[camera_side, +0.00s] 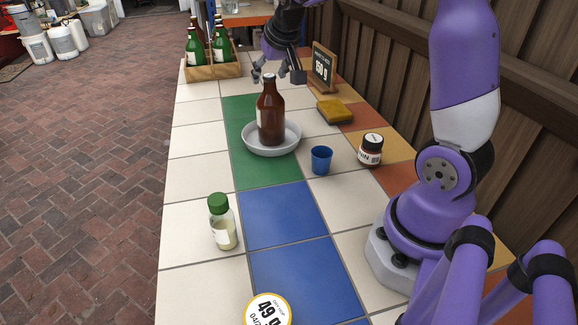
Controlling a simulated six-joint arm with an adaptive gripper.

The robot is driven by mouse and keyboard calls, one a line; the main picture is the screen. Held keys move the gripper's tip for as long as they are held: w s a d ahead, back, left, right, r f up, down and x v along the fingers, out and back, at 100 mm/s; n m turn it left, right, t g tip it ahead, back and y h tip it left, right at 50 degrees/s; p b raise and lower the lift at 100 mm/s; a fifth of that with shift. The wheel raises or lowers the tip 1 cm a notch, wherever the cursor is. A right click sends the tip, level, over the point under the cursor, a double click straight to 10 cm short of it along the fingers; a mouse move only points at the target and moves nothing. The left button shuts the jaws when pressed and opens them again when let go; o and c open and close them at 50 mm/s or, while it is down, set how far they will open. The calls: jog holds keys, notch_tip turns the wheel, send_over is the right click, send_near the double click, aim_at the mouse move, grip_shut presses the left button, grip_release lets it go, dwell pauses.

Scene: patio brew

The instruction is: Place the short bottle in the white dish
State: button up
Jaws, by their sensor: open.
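A short brown bottle (271,115) with a pale label stands upright in the white dish (257,150), on the green tiles. The dish's near rim hides a little of the bottle's base. My gripper (278,77) is open at the bottle's top, with its fingers spread apart. From this side I cannot tell whether the fingers are around the neck or behind it, but no finger visibly grips the bottle.
A green-capped bottle (222,222) stands front left. A wooden crate (212,71) of green bottles and a sign (322,68) are behind. The blue tiles are mostly clear.

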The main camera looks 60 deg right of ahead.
jog(key=v, duration=0.8)
jog(key=s+a+f+n+y, duration=0.1)
jog(key=s+a+f+n, duration=0.1)
jog(key=s+a, duration=0.4)
jog(key=s+a+f+n+y, duration=0.2)
jog(key=s+a+f+n, duration=0.1)
jog(key=s+a, duration=0.4)
jog(key=shift+s+a+n, duration=0.35)
jog(key=shift+a+n, duration=0.35)
